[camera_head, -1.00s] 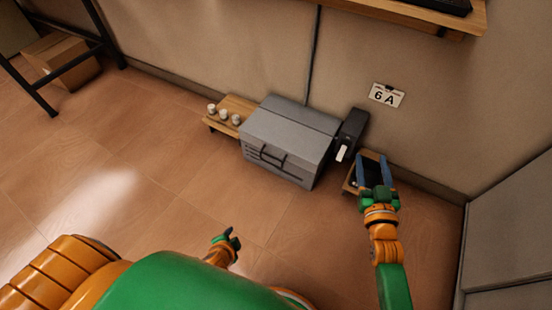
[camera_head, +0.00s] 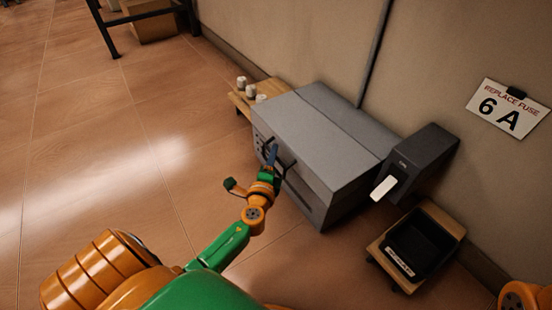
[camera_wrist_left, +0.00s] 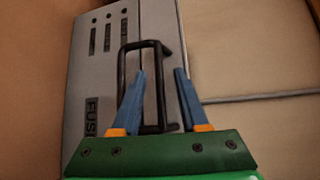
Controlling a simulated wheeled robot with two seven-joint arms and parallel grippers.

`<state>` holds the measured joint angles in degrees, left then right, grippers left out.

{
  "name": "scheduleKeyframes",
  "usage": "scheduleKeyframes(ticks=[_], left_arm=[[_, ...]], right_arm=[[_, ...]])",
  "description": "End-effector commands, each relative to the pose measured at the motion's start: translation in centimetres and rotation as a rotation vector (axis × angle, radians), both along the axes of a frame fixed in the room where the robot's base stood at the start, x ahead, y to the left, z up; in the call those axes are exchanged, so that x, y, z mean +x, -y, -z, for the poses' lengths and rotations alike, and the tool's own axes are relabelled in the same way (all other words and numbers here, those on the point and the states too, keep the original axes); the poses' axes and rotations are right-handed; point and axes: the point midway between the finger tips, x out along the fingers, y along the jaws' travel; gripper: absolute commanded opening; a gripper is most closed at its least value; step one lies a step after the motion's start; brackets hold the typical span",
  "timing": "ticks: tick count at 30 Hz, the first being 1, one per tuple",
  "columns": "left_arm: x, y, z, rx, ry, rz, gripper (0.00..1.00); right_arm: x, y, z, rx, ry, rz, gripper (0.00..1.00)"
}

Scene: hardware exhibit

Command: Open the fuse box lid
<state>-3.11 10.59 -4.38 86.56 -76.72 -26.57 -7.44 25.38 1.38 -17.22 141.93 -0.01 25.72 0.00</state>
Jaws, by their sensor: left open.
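The grey fuse box (camera_head: 300,190) stands on the floor by the wall, its lid (camera_head: 310,130) shut. A black bar handle (camera_head: 288,168) is on its front; it also shows in the left wrist view (camera_wrist_left: 160,60). My left gripper (camera_head: 272,155) is at the handle. In the left wrist view my left gripper (camera_wrist_left: 161,80) is open, and the handle's long bar appears between its blue fingers. Whether the fingers touch the bar I cannot tell. My right gripper is out of view; only an orange part of my right arm shows at the bottom right corner.
A low wooden stand (camera_head: 240,100) with white fuses (camera_head: 250,91) is left of the box. A dark dispenser (camera_head: 425,160) with a white tab stands right of it, and a black tray (camera_head: 420,245) is nearer. A "Replace fuse 6 A" sign (camera_head: 508,108) hangs on the wall.

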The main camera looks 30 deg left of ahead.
Motion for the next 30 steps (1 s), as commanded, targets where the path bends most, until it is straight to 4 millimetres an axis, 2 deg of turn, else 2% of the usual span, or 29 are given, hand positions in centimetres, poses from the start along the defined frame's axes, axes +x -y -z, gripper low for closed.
scheduleKeyframes(ticks=[4, 10, 11, 15, 16, 30], left_arm=[[1.25, -0.56, 0.31, -0.001, 0.000, 0.000, 0.43], [1.34, -0.60, 0.26, -0.002, -0.001, 0.000, 0.43], [1.33, -0.59, 0.27, -0.003, -0.001, -0.001, 0.41], [1.32, -0.59, 0.28, -0.003, -0.001, -0.001, 0.03], [1.32, -0.57, 0.28, -0.003, -0.001, -0.001, 0.00], [1.30, -0.54, 0.33, -0.003, -0.002, 0.000, 0.00]], right_arm=[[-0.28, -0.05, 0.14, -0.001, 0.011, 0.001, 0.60], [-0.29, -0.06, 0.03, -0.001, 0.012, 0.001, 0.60], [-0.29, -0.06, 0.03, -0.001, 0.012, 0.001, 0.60], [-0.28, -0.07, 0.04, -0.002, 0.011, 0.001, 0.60], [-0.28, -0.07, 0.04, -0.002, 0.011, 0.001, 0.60], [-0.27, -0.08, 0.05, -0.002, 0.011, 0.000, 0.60]])
